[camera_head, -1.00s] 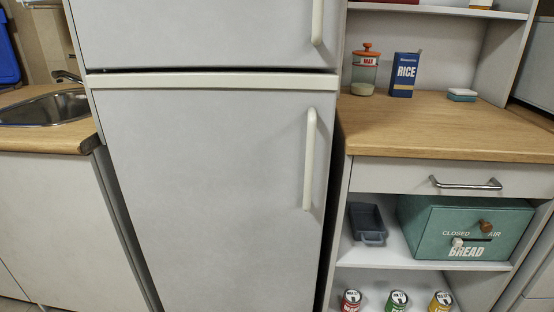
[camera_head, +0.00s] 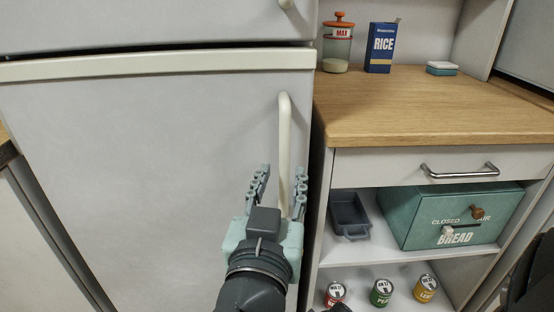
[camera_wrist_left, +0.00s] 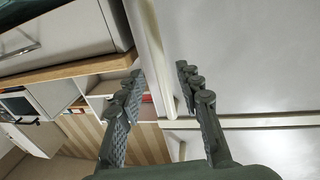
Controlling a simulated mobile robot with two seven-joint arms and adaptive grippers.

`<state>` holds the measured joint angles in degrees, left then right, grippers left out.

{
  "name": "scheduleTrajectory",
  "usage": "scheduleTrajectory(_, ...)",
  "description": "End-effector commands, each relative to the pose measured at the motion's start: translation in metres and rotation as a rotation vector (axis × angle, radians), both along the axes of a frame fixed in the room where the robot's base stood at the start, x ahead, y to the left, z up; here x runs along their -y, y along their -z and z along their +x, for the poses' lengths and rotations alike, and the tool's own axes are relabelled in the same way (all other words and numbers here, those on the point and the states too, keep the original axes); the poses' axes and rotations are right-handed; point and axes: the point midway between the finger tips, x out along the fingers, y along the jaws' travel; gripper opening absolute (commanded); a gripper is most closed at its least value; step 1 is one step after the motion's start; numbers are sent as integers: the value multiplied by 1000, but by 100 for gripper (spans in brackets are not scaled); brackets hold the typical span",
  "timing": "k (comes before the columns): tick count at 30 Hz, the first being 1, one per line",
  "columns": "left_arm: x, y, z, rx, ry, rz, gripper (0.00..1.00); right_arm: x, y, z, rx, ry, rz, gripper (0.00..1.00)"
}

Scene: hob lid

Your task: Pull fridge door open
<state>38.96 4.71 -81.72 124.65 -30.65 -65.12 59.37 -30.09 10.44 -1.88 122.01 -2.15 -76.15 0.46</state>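The fridge's lower door (camera_head: 140,170) is a pale grey panel and looks shut. Its cream vertical handle (camera_head: 285,125) is on the door's right side; it also shows in the left wrist view (camera_wrist_left: 156,60). My left gripper (camera_head: 283,172) is at the lower part of the handle, pointing up and toward the door. Its two fingers are spread, one on each side of the handle, with gaps visible. In the left wrist view the handle passes between the open fingers (camera_wrist_left: 160,80). My right gripper is not recognisable in any view.
Right of the fridge stands a cabinet with a wooden counter (camera_head: 420,110), holding a jar (camera_head: 337,45), a rice box (camera_head: 381,48) and a small teal-and-white item (camera_head: 442,68). Below are a drawer handle (camera_head: 460,170), a grey tray (camera_head: 350,215), a bread box (camera_head: 425,215) and several cans (camera_head: 381,292).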

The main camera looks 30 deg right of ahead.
Motion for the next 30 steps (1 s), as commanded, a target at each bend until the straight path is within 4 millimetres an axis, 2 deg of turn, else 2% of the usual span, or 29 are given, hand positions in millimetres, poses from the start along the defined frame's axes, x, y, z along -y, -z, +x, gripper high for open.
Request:
scheduleTrajectory(3, 14, -2, 15, 3, -1, 2, 35, 0, 4, 0, -2, 0, 3, 40)
scheduleTrajectory(9, 29, -1, 32, 1, -1, 1, 35, 1, 10, 0, -6, 0, 4, 40)
scheduleTrajectory(19, 33, 0, 36, -1, 0, 0, 35, -1, 15, 1, -5, -1, 9, 40)
scheduleTrajectory(20, 33, 0, 36, -1, 0, 0, 34, -2, 15, 2, -4, 0, 10, 40)
scheduleTrajectory(28, 33, 0, 36, -2, 0, 1, 1, -3, 13, 2, -3, 1, 13, 40)
scheduleTrajectory(30, 33, 0, 36, -2, 0, 1, 0, -3, 13, 2, -3, 1, 13, 40)
